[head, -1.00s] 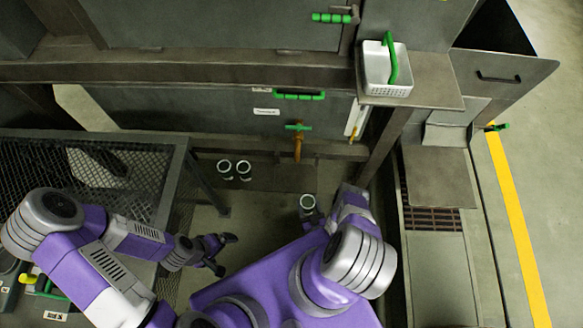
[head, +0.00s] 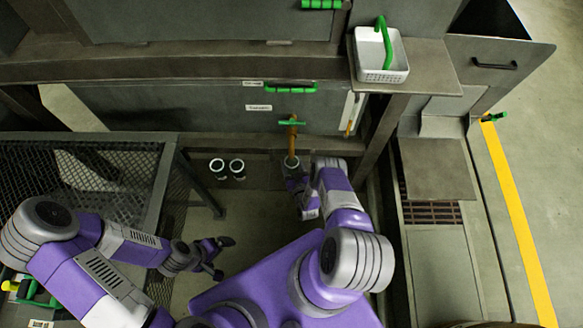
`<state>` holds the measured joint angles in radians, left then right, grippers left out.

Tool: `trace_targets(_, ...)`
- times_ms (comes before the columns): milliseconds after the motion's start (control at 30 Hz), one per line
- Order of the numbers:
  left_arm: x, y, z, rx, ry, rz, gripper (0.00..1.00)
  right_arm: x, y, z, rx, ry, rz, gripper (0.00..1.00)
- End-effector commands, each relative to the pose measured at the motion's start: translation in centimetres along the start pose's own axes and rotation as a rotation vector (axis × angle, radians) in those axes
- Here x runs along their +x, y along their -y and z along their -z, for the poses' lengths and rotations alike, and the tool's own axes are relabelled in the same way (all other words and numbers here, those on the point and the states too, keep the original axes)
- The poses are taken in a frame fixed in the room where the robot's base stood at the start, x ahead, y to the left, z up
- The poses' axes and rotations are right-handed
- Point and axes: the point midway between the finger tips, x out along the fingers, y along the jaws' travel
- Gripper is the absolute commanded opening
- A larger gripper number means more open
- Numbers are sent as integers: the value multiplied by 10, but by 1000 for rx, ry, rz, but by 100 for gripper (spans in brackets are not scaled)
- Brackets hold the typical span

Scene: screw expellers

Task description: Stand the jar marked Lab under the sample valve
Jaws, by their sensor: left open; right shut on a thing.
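The sample valve, a brown pipe (head: 292,137) with a green handle (head: 291,123), comes down from the machine front. A jar (head: 291,163) stands directly below the pipe's lower end, at my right gripper (head: 293,175), which is shut on it. The jar's marking cannot be read here. Two more jars, one on the left (head: 217,168) and one on the right (head: 237,168), stand side by side to the left of the valve. My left gripper (head: 226,258) is open and empty, above the floor at lower left, away from the jars.
A mesh-sided table (head: 165,170) stands at left. A white basket (head: 381,62) with a green handle sits on a shelf (head: 440,75) at upper right. A post stands right of the valve.

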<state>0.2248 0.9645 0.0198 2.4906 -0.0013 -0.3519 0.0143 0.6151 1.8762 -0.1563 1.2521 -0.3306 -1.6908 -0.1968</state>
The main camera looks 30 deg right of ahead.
Motion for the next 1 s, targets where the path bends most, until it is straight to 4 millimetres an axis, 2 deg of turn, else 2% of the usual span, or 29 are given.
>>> trace_targets(67,5,2,0,0,0,0,100,11,0,-1,-1,-5,0,31)
trace_targets(133,15,6,1,0,0,0,100,8,0,-18,0,-1,0,31)
trace_targets(267,26,10,1,0,0,0,100,8,0,-36,1,-1,0,31)
trace_targets(667,24,9,1,0,0,0,100,8,0,-38,0,-1,0,31)
trace_targets(700,24,9,1,0,0,0,100,8,0,-38,0,-1,0,68)
trace_targets(833,24,9,1,0,0,0,100,8,0,-38,0,-1,0,88)
trace_targets(1000,24,9,1,0,0,0,100,8,0,-38,0,-1,0,88)
